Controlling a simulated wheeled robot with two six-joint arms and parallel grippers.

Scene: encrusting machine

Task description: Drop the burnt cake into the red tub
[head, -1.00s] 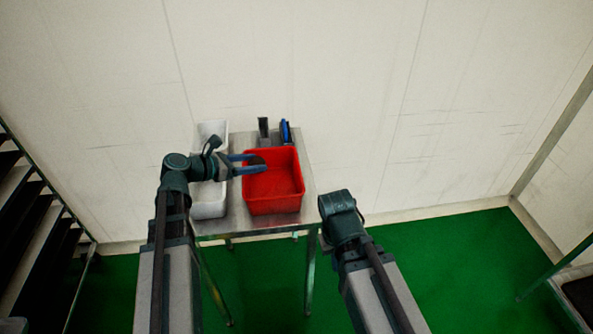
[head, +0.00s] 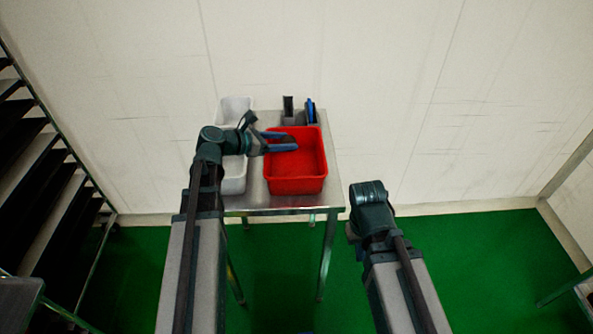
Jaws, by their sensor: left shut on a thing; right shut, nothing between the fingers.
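The red tub (head: 297,185) stands on the right part of a small steel table, open at the top. My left gripper (head: 282,141) reaches in from the left, and its blue fingertips are over the left back part of the tub's opening. It is shut on the burnt cake, of which only a small dark trace shows between the fingers. My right arm (head: 371,207) is folded to the right of the table. Its fingers are hidden.
White tubs (head: 234,182) stand left of the red tub, partly behind my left arm. A grey holder with a dark item and a blue item (head: 310,110) is at the table's back edge (head: 331,128). A rack (head: 50,180) stands far left.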

